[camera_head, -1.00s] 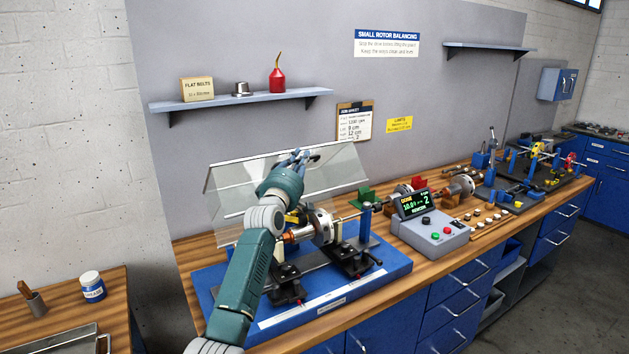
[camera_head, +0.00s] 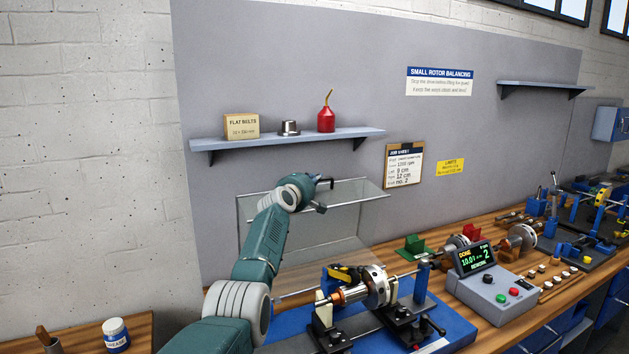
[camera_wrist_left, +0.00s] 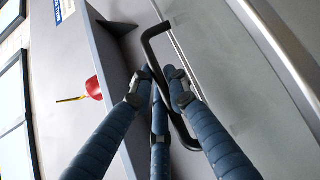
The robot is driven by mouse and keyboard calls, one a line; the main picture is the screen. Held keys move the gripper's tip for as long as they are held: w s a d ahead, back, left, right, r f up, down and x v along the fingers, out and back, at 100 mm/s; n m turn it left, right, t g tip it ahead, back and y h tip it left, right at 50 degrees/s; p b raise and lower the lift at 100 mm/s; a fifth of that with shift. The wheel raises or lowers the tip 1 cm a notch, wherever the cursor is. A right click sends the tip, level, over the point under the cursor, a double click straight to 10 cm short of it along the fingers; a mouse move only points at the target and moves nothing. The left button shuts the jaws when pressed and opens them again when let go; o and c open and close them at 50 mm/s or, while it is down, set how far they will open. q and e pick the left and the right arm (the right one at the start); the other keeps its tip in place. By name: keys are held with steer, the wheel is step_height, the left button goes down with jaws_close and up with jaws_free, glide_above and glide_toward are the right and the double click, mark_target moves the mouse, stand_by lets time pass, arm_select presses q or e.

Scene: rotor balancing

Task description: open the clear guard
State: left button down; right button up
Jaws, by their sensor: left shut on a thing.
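The clear guard (camera_head: 338,232) stands raised behind the rotor balancing stand, with its front panel swung up and its top edge sticking out toward me. Its black bar handle (camera_wrist_left: 149,52) shows in the left wrist view. My left gripper (camera_head: 318,191) is at the guard's upper edge, shut on the handle. In the left wrist view, its blue fingers (camera_wrist_left: 160,85) close around the bar. The rotor (camera_head: 376,287) lies uncovered on its supports below. My right gripper is in neither view.
A control box (camera_head: 490,285) with a lit display and buttons stands right of the stand. A wall shelf (camera_head: 285,137) above the guard holds a box, a metal cup and a red oil can (camera_head: 326,119). A grease jar (camera_head: 116,335) is at lower left.

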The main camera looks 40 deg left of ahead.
arm_select(q)
steer(key=shift+w+a+f, duration=0.1)
steer(key=shift+a+f, duration=0.05)
steer(key=shift+f, duration=0.15)
steer(key=shift+a, duration=0.1)
steer(key=c, duration=1.7)
jaws_free()
steer(key=shift+o, duration=0.2)
steer(key=shift+r, duration=0.1)
steer(key=v, duration=1.2)
